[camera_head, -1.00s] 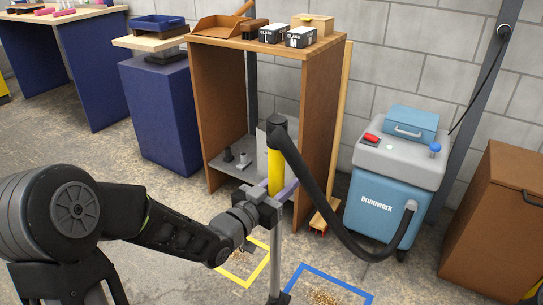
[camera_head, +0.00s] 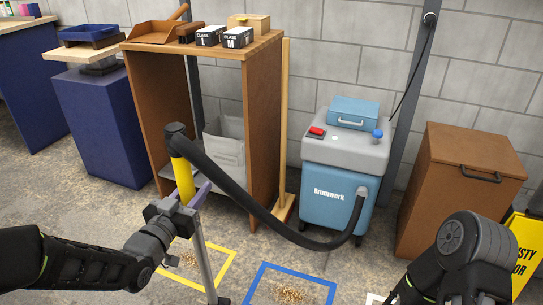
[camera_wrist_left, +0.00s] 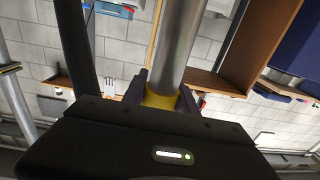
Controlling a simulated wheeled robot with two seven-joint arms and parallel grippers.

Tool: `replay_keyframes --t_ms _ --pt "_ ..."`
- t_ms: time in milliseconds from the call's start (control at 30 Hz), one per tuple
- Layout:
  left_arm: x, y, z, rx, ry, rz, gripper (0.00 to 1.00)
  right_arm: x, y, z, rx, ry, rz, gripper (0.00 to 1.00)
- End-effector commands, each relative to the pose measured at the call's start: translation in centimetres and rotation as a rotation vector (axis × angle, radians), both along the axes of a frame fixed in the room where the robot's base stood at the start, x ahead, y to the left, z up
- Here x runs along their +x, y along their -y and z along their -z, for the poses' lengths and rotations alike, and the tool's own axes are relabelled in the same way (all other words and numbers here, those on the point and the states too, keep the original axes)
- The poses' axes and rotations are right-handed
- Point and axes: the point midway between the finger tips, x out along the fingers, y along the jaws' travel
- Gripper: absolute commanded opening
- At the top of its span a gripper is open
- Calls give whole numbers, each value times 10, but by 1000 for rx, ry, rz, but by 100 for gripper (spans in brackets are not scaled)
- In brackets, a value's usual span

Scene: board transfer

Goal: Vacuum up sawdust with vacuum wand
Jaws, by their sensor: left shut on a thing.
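The vacuum wand has a yellow grip (camera_head: 183,180), a metal tube (camera_head: 204,262) and a black hose (camera_head: 262,212) running to the blue vacuum (camera_head: 335,196). My left gripper (camera_head: 186,200) is shut around the yellow grip. The wand stands nearly upright, its foot at the picture's lower edge between the yellow and blue floor frames. In the left wrist view the fingers (camera_wrist_left: 162,92) clasp the yellow band below the tube (camera_wrist_left: 176,42). Sawdust (camera_head: 290,293) lies inside the blue frame (camera_head: 300,268), and some (camera_head: 190,261) inside the yellow frame (camera_head: 222,268). My right gripper is out of view.
A wooden shelf unit (camera_head: 262,120) stands behind the wand, with boxes and a dustpan (camera_head: 152,31) on top. A brown cabinet (camera_head: 460,190) and a yellow sign (camera_head: 525,250) stand at right. A corner of a white floor frame (camera_head: 374,299) shows beside my right arm.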

Motion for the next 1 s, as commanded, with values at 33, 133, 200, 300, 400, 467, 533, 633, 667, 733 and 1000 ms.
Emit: replay_keyframes --t_ms 33,133,200,300,400,467,533,633,667,733,1000 --pt "4 3 0 2 5 6 0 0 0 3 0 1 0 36" --pt "14 10 3 9 6 22 0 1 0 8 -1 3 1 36" --pt "23 18 5 14 5 37 0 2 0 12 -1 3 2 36" --pt "40 33 9 23 6 64 0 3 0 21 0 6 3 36" --pt "61 53 13 32 6 96 0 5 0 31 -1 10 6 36" --pt "75 67 15 34 7 117 0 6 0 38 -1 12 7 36" --pt "92 86 16 36 9 142 0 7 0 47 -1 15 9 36" --pt "113 114 17 33 10 175 0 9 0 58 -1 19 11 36" --pt "119 121 17 31 10 183 0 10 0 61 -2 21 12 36" --pt "131 138 16 25 10 199 0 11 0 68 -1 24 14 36" --pt "157 176 11 2 5 232 0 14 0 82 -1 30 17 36"
